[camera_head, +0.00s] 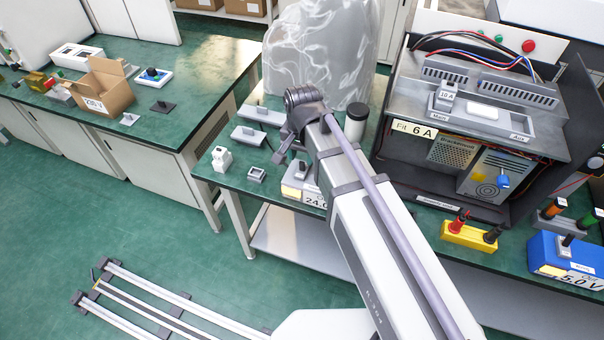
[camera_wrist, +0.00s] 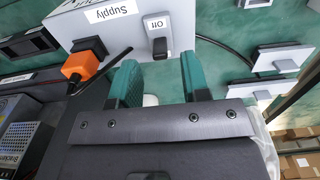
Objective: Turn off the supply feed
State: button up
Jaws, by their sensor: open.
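The light grey supply box (camera_wrist: 125,40) fills the upper middle of the wrist view, with a "Supply" label. A dark switch lever (camera_wrist: 159,48) stands on its face beside an "Off" label (camera_wrist: 158,24). An orange plug (camera_wrist: 80,66) sits at its left side. My gripper (camera_wrist: 160,66) is open, its two green fingers apart just below the lever, with nothing between them. In the head view, a box reading "24.0" (camera_head: 314,201) is partly hidden behind my arm; I cannot tell for certain that it is the same box.
The open equipment cabinet (camera_head: 480,120) stands right of my arm. A yellow terminal block (camera_head: 468,236) and a blue 5.0 V box (camera_head: 562,258) are at the bench front. Small switch plates (camera_head: 248,135) lie left of my arm. A clear plastic cover (camera_head: 318,50) stands behind.

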aim_at(301, 164)
notch_tip(301, 164, down, 4)
jog(key=shift+r+b, duration=0.15)
jog(key=shift+b, duration=0.85)
jog(key=shift+r, duration=0.1)
grip_shut()
jog(key=shift+s+a+t, duration=0.1)
jog(key=shift+s+t, duration=0.3)
jog(key=shift+t, duration=0.3)
jog(key=shift+w, duration=0.15)
grip_release()
jog(key=shift+h, duration=0.3)
